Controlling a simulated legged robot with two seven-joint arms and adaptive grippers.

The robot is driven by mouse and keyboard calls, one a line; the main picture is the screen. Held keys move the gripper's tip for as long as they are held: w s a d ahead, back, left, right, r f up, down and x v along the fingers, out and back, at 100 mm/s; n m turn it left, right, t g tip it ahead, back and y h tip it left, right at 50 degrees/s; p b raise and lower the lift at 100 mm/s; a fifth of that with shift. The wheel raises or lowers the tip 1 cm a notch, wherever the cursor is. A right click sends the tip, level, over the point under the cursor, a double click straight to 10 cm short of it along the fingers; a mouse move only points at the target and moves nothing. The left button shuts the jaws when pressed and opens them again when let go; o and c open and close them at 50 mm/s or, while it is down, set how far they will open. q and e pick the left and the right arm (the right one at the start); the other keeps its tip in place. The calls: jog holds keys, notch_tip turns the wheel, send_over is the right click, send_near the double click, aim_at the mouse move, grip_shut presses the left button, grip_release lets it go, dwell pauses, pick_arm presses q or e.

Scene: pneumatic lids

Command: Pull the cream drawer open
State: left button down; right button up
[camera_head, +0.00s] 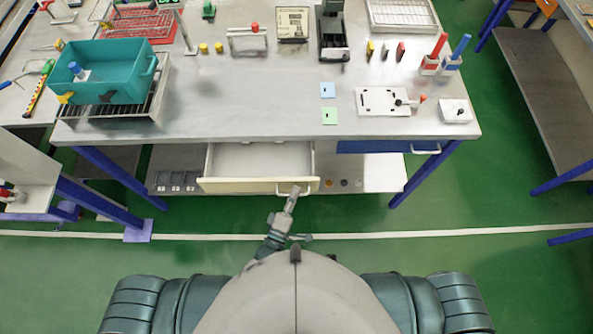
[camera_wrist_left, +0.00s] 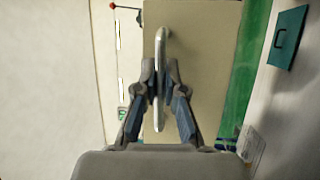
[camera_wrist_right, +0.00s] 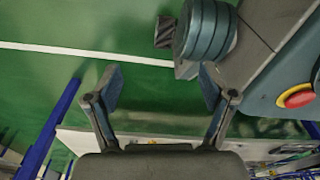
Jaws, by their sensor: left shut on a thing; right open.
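The cream drawer (camera_head: 258,186) stands pulled out from under the workbench at its left half, and its empty grey inside shows in the head view. Its light metal handle (camera_head: 298,181) is on the front, towards the right end. My left gripper (camera_head: 291,193) is at the handle. In the left wrist view the two fingers of my left gripper (camera_wrist_left: 160,93) are closed around the upright-looking handle bar (camera_wrist_left: 159,70), with the cream front (camera_wrist_left: 205,60) behind it. My right gripper (camera_wrist_right: 156,80) is open and empty in the right wrist view, with green floor between its fingers.
The workbench (camera_head: 250,95) carries a teal bin (camera_head: 105,72) at left, and several small parts and tools. A blue drawer (camera_head: 375,147) at the right is shut. A lower shelf (camera_head: 375,175) lies under the bench. The green floor in front is clear.

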pick_arm(q)
jog(key=s+p, duration=0.1)
jog(key=s, duration=0.8)
jog(key=shift+s+a+f, duration=0.25)
jog(key=shift+s, duration=0.1)
pick_arm(e)
jog(key=s, duration=0.2)
jog(key=s+d+f, duration=0.1)
jog(key=shift+s+d+f, duration=0.1)
jog(key=shift+s, duration=0.25)
